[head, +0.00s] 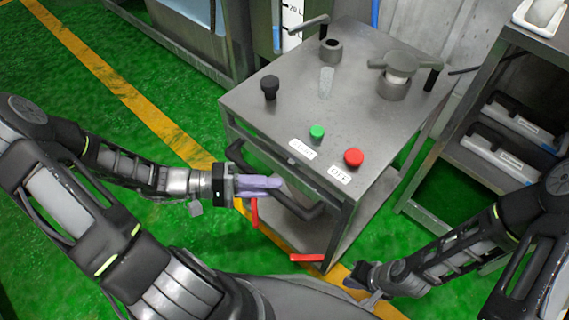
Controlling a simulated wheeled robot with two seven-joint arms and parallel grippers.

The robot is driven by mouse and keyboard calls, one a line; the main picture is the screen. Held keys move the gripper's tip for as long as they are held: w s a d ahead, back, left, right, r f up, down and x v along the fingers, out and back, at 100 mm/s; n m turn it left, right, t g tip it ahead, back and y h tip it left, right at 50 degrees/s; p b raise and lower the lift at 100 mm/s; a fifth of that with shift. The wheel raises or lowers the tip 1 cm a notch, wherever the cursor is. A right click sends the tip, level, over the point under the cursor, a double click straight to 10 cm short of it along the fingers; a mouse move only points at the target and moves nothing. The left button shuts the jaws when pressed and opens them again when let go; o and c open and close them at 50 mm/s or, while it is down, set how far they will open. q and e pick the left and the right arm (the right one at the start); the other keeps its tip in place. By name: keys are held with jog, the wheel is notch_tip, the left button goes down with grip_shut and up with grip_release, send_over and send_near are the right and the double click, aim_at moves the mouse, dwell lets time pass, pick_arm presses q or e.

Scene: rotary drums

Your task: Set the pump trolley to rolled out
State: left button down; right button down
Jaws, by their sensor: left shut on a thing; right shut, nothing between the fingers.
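A steel unit with a flat top (250,103), which I take to be the pump trolley, stands in front of me on the green floor. A black bar handle (238,155) runs along its near side, below the top. My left gripper (272,187) is shut on the middle of this handle, and its fingers hide that part of the bar. My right gripper (368,281) is shut and empty, low beside the unit's near right leg.
The top carries a green button (317,131), a red button (353,157), a black knob (270,87) and a valve (397,67). Red levers (306,257) stick out low at the front. A rack with trays (497,150) stands at right. The floor at left is clear.

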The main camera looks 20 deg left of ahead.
pick_arm(q)
jog(key=shift+s+a+p, duration=0.15)
jog(key=shift+s+a, duration=0.1)
jog(key=shift+s, duration=0.35)
jog(key=shift+s+a+p, duration=0.15)
jog(key=shift+s+a, duration=0.1)
jog(key=shift+s, duration=0.35)
jog(key=c, duration=1.3)
grip_release()
jog(key=p+v, duration=0.1)
jog(key=v, duration=0.6)
jog(key=shift+a, duration=0.35)
jog(key=shift+s, duration=0.1)
